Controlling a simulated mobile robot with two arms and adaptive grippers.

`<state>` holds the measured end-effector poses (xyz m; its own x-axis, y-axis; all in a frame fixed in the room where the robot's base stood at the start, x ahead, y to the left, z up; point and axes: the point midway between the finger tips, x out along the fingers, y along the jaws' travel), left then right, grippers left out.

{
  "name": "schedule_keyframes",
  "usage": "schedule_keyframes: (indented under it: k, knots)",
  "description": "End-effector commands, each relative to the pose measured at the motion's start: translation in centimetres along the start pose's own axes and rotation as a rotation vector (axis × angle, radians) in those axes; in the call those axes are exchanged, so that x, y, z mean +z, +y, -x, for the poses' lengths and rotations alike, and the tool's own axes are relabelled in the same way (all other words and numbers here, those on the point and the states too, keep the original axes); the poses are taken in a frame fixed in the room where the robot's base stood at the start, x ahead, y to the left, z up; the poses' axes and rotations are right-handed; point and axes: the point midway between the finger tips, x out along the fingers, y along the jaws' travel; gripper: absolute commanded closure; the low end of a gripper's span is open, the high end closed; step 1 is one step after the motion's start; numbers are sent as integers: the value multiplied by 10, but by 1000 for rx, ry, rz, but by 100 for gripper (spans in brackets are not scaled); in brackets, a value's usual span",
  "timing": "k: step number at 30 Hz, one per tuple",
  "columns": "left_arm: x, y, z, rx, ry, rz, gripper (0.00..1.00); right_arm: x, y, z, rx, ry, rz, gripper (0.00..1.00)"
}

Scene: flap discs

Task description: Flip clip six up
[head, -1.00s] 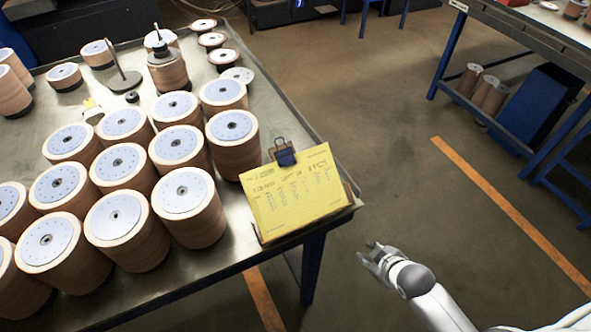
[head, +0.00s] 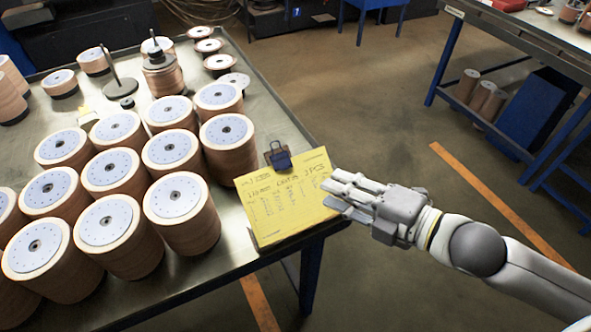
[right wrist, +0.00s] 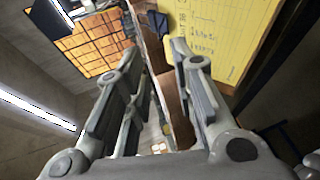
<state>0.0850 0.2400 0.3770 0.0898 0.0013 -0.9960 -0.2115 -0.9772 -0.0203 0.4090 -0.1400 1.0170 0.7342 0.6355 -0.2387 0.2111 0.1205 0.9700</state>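A dark clip (head: 279,158) with a raised wire loop sits at the top edge of a yellow written sheet (head: 290,205) near the table's right corner. I see only one clip and no number on it. It also shows as a small dark shape in the right wrist view (right wrist: 157,22). My right gripper (head: 338,193) is at the sheet's right edge, right of and below the clip. My left gripper is not in view.
Several stacks of flap discs (head: 178,203) fill the metal table (head: 221,262) left of the sheet; the nearest stands close to its left edge. Upright spindles (head: 112,70) stand farther back. Open floor lies to the right, before another table (head: 490,40).

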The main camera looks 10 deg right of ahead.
Motion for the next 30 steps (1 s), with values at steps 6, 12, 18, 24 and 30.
schedule_keyframes:
  k: [6, 12, 18, 24, 30]
  knots:
    - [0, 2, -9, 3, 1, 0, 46, 0, 0, -7, 8, 4, 9, 76]
    - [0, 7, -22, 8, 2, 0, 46, 0, -1, -20, 9, 2, 9, 76]
    - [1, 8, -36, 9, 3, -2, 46, 0, -2, -34, 9, 4, 8, 76]
    - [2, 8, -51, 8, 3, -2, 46, 0, -2, -48, 8, 2, 8, 76]
    - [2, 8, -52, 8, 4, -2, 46, 0, 3, -65, 6, 4, 4, 76]
